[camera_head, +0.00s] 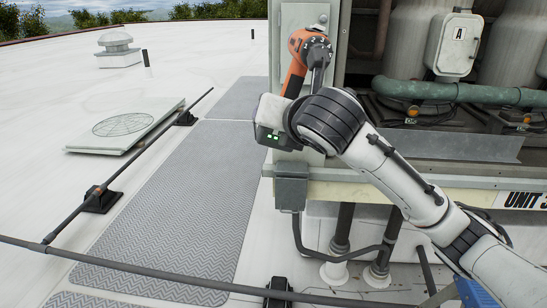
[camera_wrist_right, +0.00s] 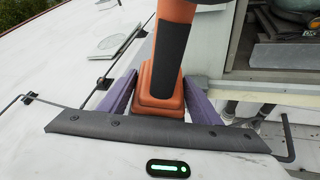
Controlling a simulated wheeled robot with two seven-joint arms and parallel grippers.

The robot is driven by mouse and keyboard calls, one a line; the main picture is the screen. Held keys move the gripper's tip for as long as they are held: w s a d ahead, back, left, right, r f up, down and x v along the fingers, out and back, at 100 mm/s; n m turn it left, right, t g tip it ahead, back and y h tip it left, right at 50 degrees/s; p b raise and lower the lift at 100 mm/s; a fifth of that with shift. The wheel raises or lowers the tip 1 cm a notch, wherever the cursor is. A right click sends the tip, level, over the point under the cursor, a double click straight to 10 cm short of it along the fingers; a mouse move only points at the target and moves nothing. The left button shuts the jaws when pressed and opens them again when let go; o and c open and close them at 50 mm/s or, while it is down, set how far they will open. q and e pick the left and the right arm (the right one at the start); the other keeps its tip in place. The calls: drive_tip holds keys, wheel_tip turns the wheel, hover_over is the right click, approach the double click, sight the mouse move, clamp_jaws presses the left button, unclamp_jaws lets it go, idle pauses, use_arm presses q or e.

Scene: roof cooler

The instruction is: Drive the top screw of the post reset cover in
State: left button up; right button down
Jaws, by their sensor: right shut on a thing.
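My right gripper (camera_wrist_right: 160,92) is shut on an orange and black power driver (camera_wrist_right: 172,55), its purple fingers on either side of the driver's base. In the head view the driver (camera_head: 297,72) stands upright in front of the grey post, its head and dark nose near the upper part of a pale cover plate (camera_head: 292,18). A round grey screw or knob (camera_head: 322,19) shows just above the driver's head. I cannot tell whether the bit touches a screw. The driver and my right wrist hide the lower cover. My left gripper is not in view.
A grey junction box (camera_head: 291,186) hangs below the post. A dark rail (camera_head: 130,150) crosses the roof at left, beside a grey walkway mat (camera_head: 190,190).

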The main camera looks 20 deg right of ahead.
drive_tip(key=w+d+r+m+h, duration=0.2)
drive_tip(key=w+d+r+m, duration=0.2)
drive_tip(key=w, duration=0.6)
drive_tip(key=shift+w+d+r, duration=0.3)
drive_tip(key=shift+d+r, duration=0.75)
drive_tip(key=shift+d, duration=0.6)
drive_tip(key=shift+r+p, duration=0.1)
drive_tip(key=shift+p, duration=0.5)
